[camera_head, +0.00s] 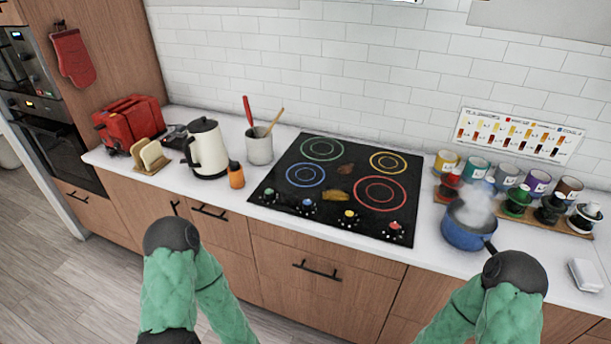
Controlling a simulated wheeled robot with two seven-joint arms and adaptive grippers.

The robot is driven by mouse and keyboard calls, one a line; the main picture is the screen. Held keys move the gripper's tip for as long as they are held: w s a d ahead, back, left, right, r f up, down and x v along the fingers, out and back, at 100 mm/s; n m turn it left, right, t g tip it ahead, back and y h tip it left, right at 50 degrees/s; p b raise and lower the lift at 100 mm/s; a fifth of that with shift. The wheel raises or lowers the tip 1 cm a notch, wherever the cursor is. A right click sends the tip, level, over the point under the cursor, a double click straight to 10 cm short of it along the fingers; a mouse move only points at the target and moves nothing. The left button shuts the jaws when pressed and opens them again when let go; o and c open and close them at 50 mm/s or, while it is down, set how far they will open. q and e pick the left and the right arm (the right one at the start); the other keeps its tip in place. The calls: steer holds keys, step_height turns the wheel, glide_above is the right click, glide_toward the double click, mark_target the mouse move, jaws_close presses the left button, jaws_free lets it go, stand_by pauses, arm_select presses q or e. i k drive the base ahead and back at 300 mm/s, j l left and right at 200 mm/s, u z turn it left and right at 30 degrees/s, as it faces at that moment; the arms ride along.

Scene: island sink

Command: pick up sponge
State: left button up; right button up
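I cannot make out a clear sponge in the head view. A small white block-like item (586,275) lies on the counter at the far right; I cannot tell what it is. Brownish-yellow patches (338,195) lie on the black cooktop (283,178); they look like spills or food. My two green arms rise from the bottom edge, bent at black rounded joints, in front of the cabinets. Neither gripper is in view.
A blue pot (465,232) steams on the counter right of the cooktop, before several cups and a wooden tray (573,222). Left stand a red toaster (130,122), toast rack (150,158), white kettle (206,148), orange bottle (236,176) and utensil crock (259,148).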

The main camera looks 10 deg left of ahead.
mark_target(586, 277)
steer(key=z, duration=1.75)
steer(key=u, duration=0.55)
steer(key=i+l+u, duration=0.2)
steer(key=l+u, duration=0.6)
steer(key=l, duration=0.25)
steer(key=l+u, duration=0.4)
steer(key=l, duration=0.2)
steer(key=i+l, duration=0.05)
steer(key=i, duration=0.05)
